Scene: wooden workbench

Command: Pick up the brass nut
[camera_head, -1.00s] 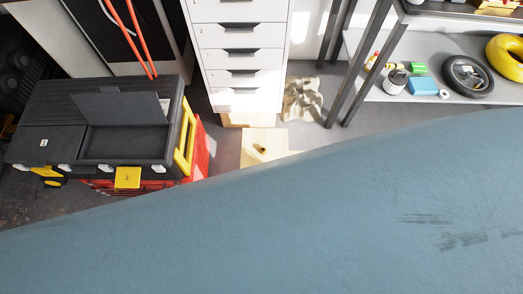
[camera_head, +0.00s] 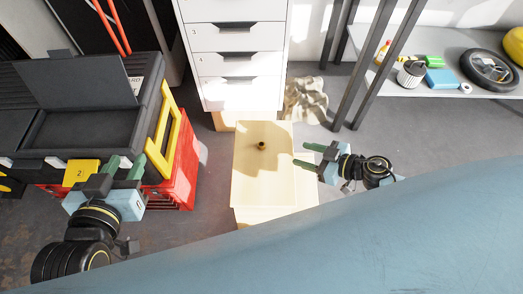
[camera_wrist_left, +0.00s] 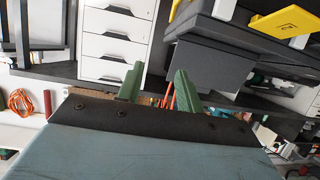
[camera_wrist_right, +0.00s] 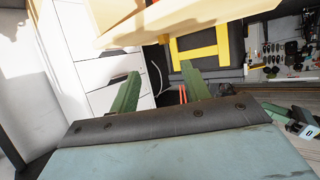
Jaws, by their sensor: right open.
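The brass nut (camera_head: 261,145) is a small dark gold piece lying on top of a pale wooden box (camera_head: 262,185) in the middle of the head view. My right gripper (camera_head: 305,155) is to the right of the box, its green fingers apart and pointing left toward it, with nothing between them. My left gripper (camera_head: 125,165) is well to the left, in front of the toolbox, its green fingers apart and empty. The fingers also show spread in the left wrist view (camera_wrist_left: 156,85) and the right wrist view (camera_wrist_right: 160,90). The nut is not visible in either wrist view.
A black toolbox (camera_head: 75,125) on a red crate (camera_head: 185,170) stands at left. A white drawer cabinet (camera_head: 238,65) is behind the box. A dark metal shelf leg (camera_head: 375,75) and a grey shelf (camera_head: 430,85) stand at right. Floor is clear between the crate and box.

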